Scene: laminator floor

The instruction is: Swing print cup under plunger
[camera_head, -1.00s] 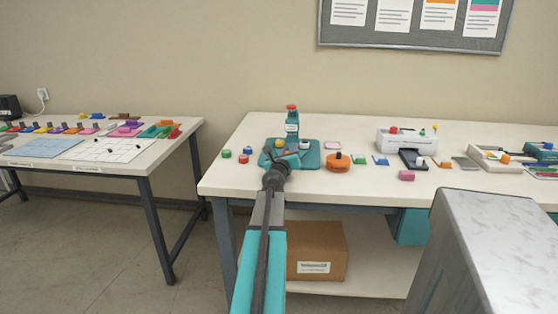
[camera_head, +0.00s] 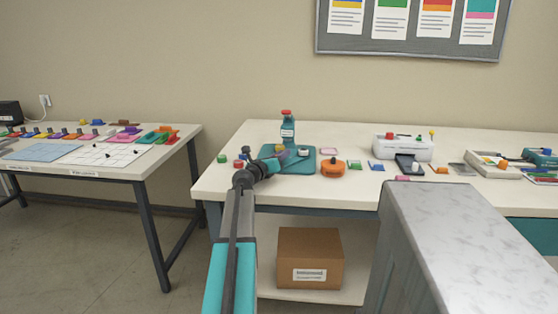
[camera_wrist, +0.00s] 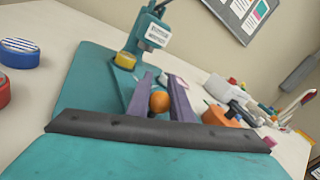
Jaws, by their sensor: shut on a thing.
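The teal press (camera_head: 288,128) with a red top knob stands on a teal base plate (camera_head: 290,166) at the left of the table; it also shows in the wrist view (camera_wrist: 140,40). In the wrist view a yellow round cup-like piece (camera_wrist: 125,60) sits at the foot of the press, left of my fingers. My gripper (camera_wrist: 160,98) is low over the base plate, its two fingers shut on an orange ball knob (camera_wrist: 159,102). What the knob joins is hidden. A small white round piece (camera_head: 304,151) sits right of the press; I cannot tell which piece is the print cup.
A grey marbled surface (camera_head: 450,215) fills the right foreground.

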